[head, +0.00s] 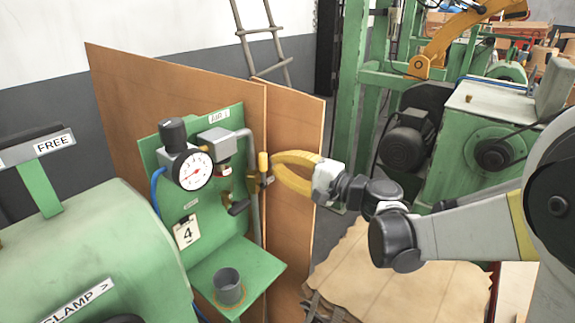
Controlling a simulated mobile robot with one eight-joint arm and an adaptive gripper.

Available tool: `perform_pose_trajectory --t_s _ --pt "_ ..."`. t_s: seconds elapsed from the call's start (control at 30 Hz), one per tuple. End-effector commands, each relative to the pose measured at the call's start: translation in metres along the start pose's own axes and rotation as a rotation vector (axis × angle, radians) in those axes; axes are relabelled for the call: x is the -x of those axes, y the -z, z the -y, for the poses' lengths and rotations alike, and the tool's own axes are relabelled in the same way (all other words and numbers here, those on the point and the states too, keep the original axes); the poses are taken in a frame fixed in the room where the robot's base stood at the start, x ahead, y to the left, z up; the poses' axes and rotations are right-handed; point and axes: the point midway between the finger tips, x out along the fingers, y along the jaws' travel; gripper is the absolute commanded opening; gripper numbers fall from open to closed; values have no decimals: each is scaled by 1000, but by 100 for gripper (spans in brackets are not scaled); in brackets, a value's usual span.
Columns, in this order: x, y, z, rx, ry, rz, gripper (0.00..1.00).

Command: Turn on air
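The air panel is a green board (222,118) marked AIR 1, standing left of centre. It bears a round white pressure gauge (193,171) with a red needle and a grey pipe (250,205) down its right side. A small upright yellow handle (263,163) shows at that pipe. My gripper (274,168) has yellow fingers and reaches in from the right, with its tips close beside the yellow handle. I cannot tell whether they touch it or how far apart the fingers are. A dark knob or lever (238,207) sits lower on the panel.
A green shelf (258,262) below the panel holds a grey cup (229,287). A green machine (85,255) with FREE and CLAMP labels fills the lower left. Brown boards (295,225) stand behind the panel. Green machinery (485,125) stands at the back right.

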Motion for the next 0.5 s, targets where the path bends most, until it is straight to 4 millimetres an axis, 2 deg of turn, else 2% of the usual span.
perform_pose_trajectory --t_s 0.33,0.5 --pt "0 -2 1 0 0 1 0" --pt "-3 -15 3 0 0 2 0"
